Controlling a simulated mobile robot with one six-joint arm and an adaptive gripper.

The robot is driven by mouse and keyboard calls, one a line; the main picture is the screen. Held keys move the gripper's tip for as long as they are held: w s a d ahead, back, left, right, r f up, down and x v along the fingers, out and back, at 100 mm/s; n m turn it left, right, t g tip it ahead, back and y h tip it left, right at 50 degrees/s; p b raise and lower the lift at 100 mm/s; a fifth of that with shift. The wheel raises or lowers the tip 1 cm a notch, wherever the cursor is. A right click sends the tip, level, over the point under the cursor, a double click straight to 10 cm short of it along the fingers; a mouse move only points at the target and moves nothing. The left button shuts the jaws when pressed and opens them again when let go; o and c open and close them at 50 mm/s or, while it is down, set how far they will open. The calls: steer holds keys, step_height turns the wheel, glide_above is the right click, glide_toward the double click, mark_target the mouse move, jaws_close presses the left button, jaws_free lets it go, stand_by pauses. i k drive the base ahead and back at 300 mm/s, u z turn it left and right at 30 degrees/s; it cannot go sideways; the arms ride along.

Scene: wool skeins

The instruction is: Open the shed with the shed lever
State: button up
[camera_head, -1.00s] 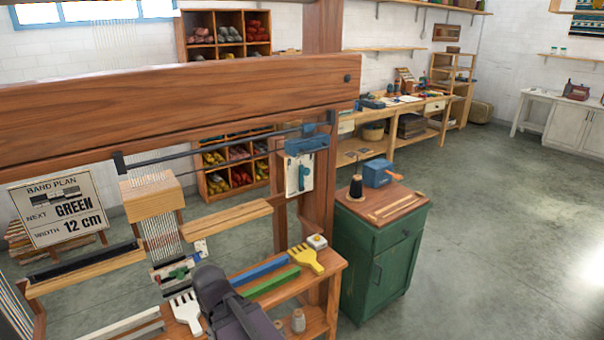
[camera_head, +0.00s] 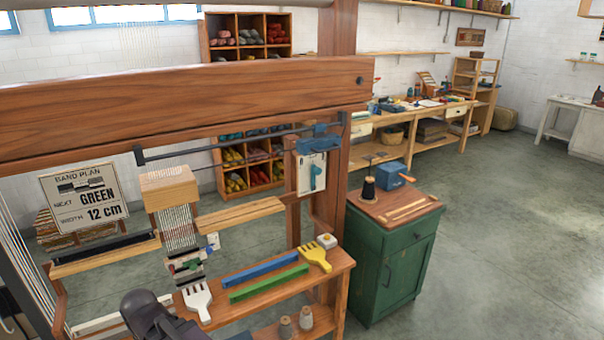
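A teal lever (camera_head: 313,176) stands upright on a white plate (camera_head: 305,187) on the right post of the wooden loom; I take it for the shed lever. A blue block (camera_head: 318,143) sits just above the plate. The warp threads (camera_head: 178,228) hang below a wooden block (camera_head: 168,188) at centre left. A dark, rounded part of my own arm (camera_head: 150,314) shows at the bottom, left of the white comb. No fingertips show, and nothing of mine is near the lever.
A thick wooden beam (camera_head: 180,107) crosses in front of the loom. A shelf (camera_head: 335,262) holds a white comb (camera_head: 197,300), a yellow comb (camera_head: 316,256), and blue and green bars. A green cabinet (camera_head: 392,268) stands right of the post. Open floor (camera_head: 510,240) lies further right.

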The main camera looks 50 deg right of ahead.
mark_target(315, 170)
steer(key=u, duration=0.65)
steer(key=k, duration=1.25)
steer(key=z, duration=1.7)
steer(key=i, duration=0.4)
steer(key=u, duration=0.4)
